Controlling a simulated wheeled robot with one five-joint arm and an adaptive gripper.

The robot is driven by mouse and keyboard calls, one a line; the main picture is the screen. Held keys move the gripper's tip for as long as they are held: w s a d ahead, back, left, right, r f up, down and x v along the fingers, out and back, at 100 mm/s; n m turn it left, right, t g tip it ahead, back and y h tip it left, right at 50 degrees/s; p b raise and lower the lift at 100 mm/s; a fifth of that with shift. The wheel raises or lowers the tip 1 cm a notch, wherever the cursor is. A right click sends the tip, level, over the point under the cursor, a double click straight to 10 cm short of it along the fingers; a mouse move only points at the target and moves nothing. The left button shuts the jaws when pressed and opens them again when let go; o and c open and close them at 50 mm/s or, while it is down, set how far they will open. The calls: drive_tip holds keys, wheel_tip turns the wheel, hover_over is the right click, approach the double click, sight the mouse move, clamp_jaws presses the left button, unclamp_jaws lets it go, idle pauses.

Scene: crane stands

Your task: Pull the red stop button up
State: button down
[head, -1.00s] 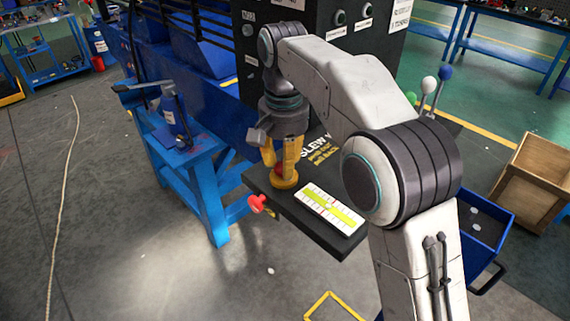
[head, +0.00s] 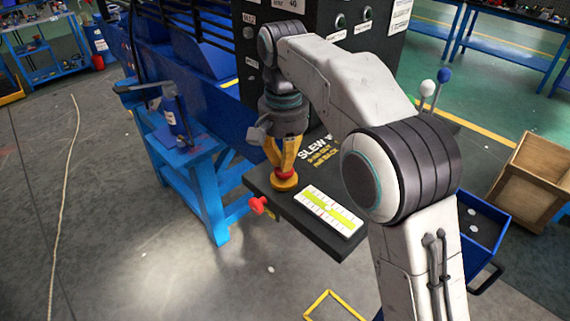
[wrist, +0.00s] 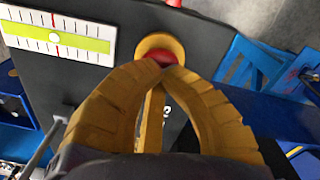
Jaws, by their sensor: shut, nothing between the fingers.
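The red stop button (wrist: 161,57) sits in a round yellow collar (wrist: 158,42) on the dark console top. In the head view the yellow collar (head: 284,184) shows under my fingers, with a little red above it. My gripper (head: 284,172) points down at the button, its yellow fingers shut with tips together. In the wrist view the fingertips of my gripper (wrist: 167,74) meet in front of the button and hide part of it. Whether they touch it I cannot tell.
A white and yellow-green scale plate (head: 331,209) lies beside the button on the console (head: 300,219). A red knob (head: 257,204) sticks out from the console's front edge. Levers (head: 427,90) stand behind my arm. A blue stand (head: 203,190) is at the left.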

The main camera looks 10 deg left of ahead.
drive_tip(key=shift+r, duration=0.35)
drive_tip(key=c, duration=2)
unclamp_jaws()
drive_tip(key=o, duration=1.3)
drive_tip(key=shift+c, duration=0.2)
drive_tip(key=shift+r+p, duration=0.1)
drive_tip(key=shift+p, duration=0.3)
wheel_tip(320, 180, up, 3)
drive_tip(key=p, duration=0.3)
drive_tip(key=shift+r, duration=1.9)
